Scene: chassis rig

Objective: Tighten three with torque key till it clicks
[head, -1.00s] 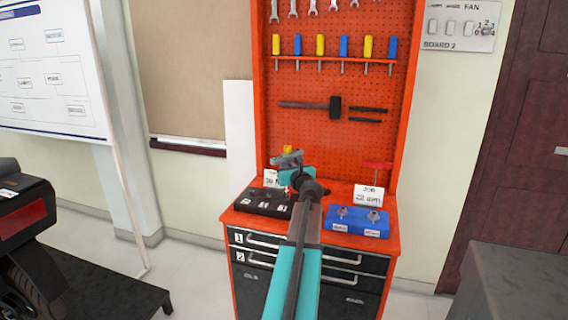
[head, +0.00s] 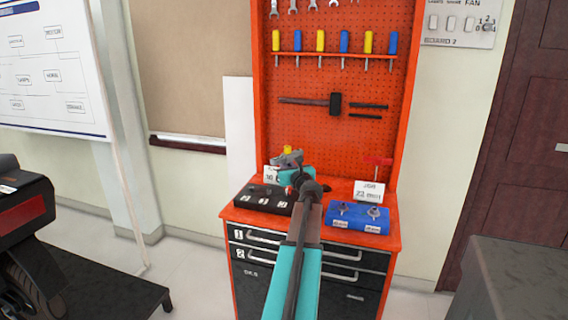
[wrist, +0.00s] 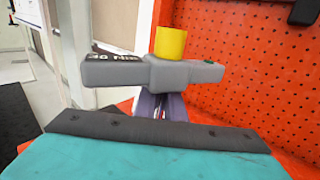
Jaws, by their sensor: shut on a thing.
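A grey torque key (head: 287,158) with a T-shaped handle and a yellow cap is at the end of my arm, in front of the pegboard. It fills the upper middle of the wrist view (wrist: 160,73), with a partly readable "NM" marking on its left side. My gripper (head: 296,174) is shut on the key below the handle; its fingers (wrist: 162,105) show under it. The key's lower end is hidden. A black block (head: 251,204) with labels 1, 2 and 3 lies on the cabinet top, left of and below my gripper. My arm hides the block's right end.
A blue block (head: 350,224) with two metal pieces stands at the right of the red cabinet top (head: 318,190). The red pegboard (head: 300,85) with hung tools rises close behind my gripper.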

